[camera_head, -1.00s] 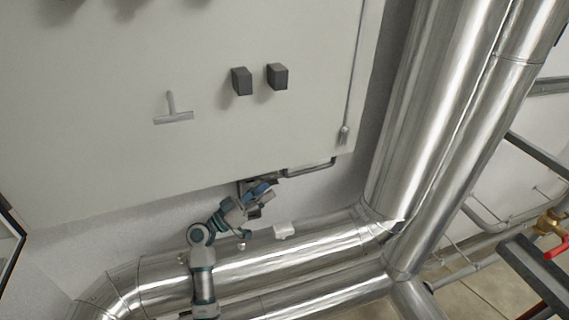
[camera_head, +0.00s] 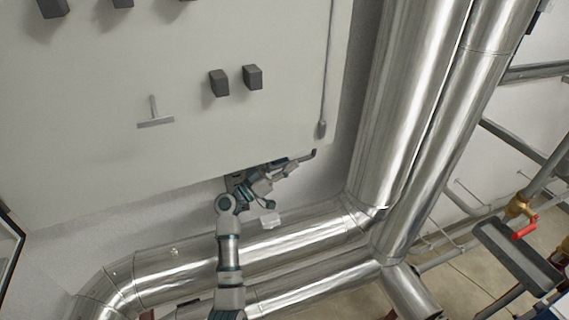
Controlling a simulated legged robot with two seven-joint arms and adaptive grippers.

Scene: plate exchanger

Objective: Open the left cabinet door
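The light grey cabinet (camera_head: 90,100) fills the upper left of the head view. A T-shaped handle (camera_head: 155,121) and dark square knobs (camera_head: 219,84) are on its face. A thin upright rod (camera_head: 327,80) runs near its right edge. Which part is the left door cannot be told. My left gripper (camera_head: 291,168) is just below the cabinet's lower right edge, beside a dark bent bar (camera_head: 312,154). Its fingers are small and overlap the background, so their opening and any contact with the bar cannot be told. My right gripper is out of view.
Shiny large pipes (camera_head: 410,110) stand right of the cabinet, and others (camera_head: 290,246) run below my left gripper. A red-handled valve (camera_head: 525,228) and dark metal beams are at the far right. A narrow gap of grey wall lies between cabinet and lower pipes.

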